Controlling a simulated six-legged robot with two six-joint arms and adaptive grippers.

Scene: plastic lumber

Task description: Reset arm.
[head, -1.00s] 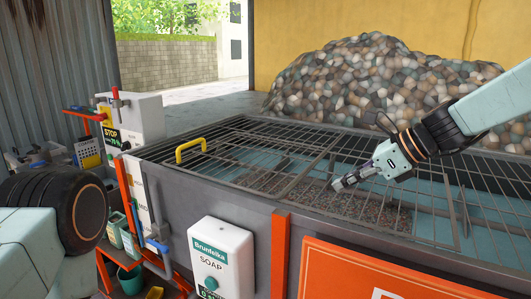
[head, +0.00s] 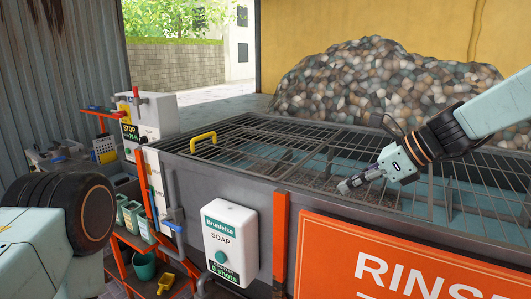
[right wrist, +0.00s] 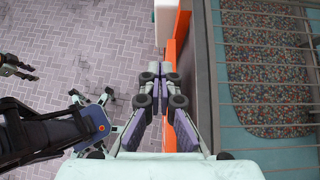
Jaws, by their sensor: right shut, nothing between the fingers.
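My right gripper (head: 350,186) shows in the head view in front of the grated basin (head: 225,183), with its fingers together and nothing held. It also shows in the right wrist view (right wrist: 163,72), with its fingertips next to each other beside the basin's orange-edged side. I see no contact between its fingers and the grate; its height above it is hard to tell. Of my left arm, a pale green link and a black round joint show at the left of the head view. I cannot make out the left gripper there.
A yellow handle (head: 203,139) stands on the grate. A soap dispenser (head: 230,243) and an orange sign (head: 410,262) are on the basin's front. A STOP box (head: 148,118) and orange-framed shelving are at left. A large stone pile (head: 385,88) lies behind. Paving (right wrist: 110,30) looks open beside the basin.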

